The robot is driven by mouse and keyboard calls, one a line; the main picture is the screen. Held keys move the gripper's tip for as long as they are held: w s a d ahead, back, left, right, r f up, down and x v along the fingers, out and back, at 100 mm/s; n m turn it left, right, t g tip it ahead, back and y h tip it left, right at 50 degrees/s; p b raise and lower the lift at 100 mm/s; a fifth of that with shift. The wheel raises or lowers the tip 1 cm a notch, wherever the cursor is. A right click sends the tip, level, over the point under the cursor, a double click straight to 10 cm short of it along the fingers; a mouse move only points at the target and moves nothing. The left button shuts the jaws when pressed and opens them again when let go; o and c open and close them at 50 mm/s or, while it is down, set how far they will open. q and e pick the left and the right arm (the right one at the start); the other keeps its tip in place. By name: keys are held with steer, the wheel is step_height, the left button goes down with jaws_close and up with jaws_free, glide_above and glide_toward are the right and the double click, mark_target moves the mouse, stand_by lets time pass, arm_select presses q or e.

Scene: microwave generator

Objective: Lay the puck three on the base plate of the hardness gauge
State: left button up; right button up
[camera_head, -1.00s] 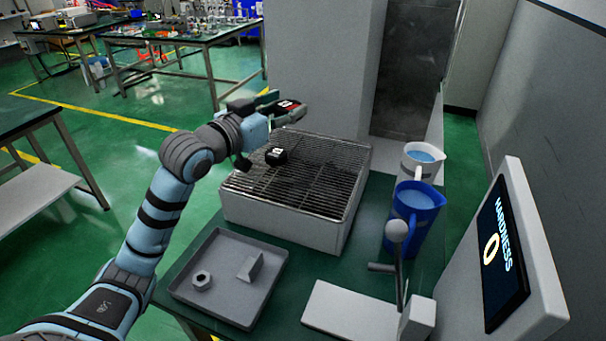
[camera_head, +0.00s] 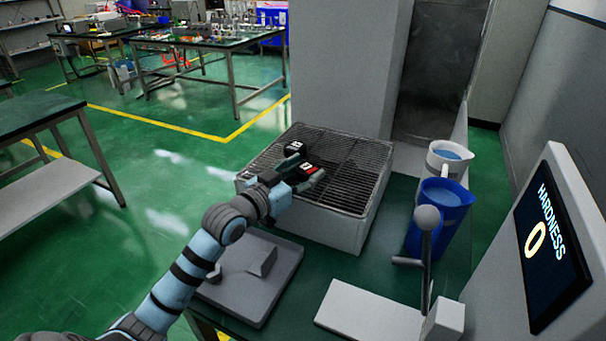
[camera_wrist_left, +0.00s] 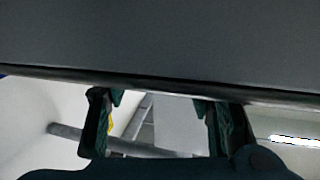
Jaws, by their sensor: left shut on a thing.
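My left gripper (camera_head: 312,182) is shut on a dark puck (camera_head: 307,169) with a small red and white label, low over the wire rack; I cannot tell whether the puck touches it. The label is too small to read, so I cannot confirm that it is puck three. Another black puck (camera_head: 295,147) with a white mark lies on the rack just behind. The hardness gauge (camera_head: 553,240) stands at the right, its screen reading 0. Its pale base plate (camera_head: 365,316) is bare. In the left wrist view the fingers (camera_wrist_left: 160,125) stand below a large grey surface. My right gripper is not in view.
The wire rack (camera_head: 345,155) tops a grey box. A grey tray (camera_head: 230,300) with a wedge block (camera_head: 262,262) lies in front, partly behind my left arm. A blue jug (camera_head: 437,215) and a white jug (camera_head: 447,160) stand beyond the gauge's lever (camera_head: 427,240).

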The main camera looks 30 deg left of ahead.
arm_select(q)
steer(key=o, duration=1.2)
steer(key=shift+c, duration=0.2)
